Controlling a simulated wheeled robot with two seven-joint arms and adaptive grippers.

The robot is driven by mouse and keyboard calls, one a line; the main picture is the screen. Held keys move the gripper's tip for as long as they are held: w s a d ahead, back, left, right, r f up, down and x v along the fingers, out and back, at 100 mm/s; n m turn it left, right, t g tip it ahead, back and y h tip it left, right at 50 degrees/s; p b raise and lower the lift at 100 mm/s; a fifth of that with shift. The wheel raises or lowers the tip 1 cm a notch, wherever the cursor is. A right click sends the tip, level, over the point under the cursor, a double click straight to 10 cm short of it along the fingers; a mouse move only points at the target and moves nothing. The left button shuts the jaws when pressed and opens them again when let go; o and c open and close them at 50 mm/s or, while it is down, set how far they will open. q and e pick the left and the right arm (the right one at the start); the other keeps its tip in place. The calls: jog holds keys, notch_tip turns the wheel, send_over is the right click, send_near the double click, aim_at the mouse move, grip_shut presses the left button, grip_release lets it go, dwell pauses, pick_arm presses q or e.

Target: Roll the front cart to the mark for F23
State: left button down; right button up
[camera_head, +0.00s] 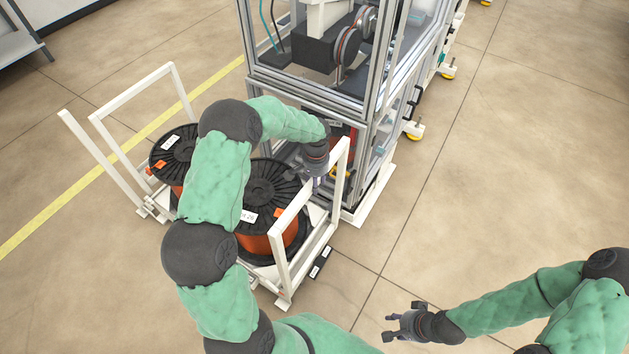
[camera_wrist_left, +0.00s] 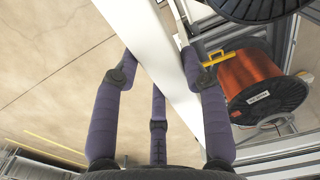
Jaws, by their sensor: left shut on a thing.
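The white-framed cart (camera_head: 279,257) stands in front of the tall machine and carries dark-flanged spools of copper-coloured wire. One spool (camera_head: 262,190) is near its right end and another (camera_head: 172,160) is farther left, partly behind my left arm. My left gripper (camera_head: 318,170) is shut on the cart's upright white handle frame at the right end. In the left wrist view the white bar (camera_wrist_left: 160,45) passes between its purple fingers (camera_wrist_left: 155,85). My right gripper (camera_head: 392,325) is open and empty above the floor at the lower right. Small black-and-white floor labels (camera_head: 321,262) lie beside the cart; their text is unreadable.
The glass-sided machine (camera_head: 300,92) stands just behind the cart. Another white upright frame (camera_head: 132,92) rises at the left. A yellow floor line (camera_head: 60,203) runs diagonally past it. A spool (camera_wrist_left: 262,82) sits inside a metal frame near the left gripper. The floor at right is clear.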

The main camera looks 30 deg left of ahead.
pick_arm(q)
jog(key=d, duration=0.2)
jog(key=shift+s+d+f, duration=0.1)
jog(key=shift+s+d, duration=0.05)
jog(key=shift+d, duration=0.2)
jog(key=c, duration=0.7)
grip_release()
jog(key=shift+d, duration=0.1)
jog(key=shift+w, duration=0.2)
jog(key=shift+s+a, duration=0.15)
jog(key=shift+a, duration=0.75)
jog(key=shift+d, duration=0.1)
jog(key=shift+r, duration=0.35)
notch_tip(320, 180, up, 12)
jog(key=shift+f, duration=0.2)
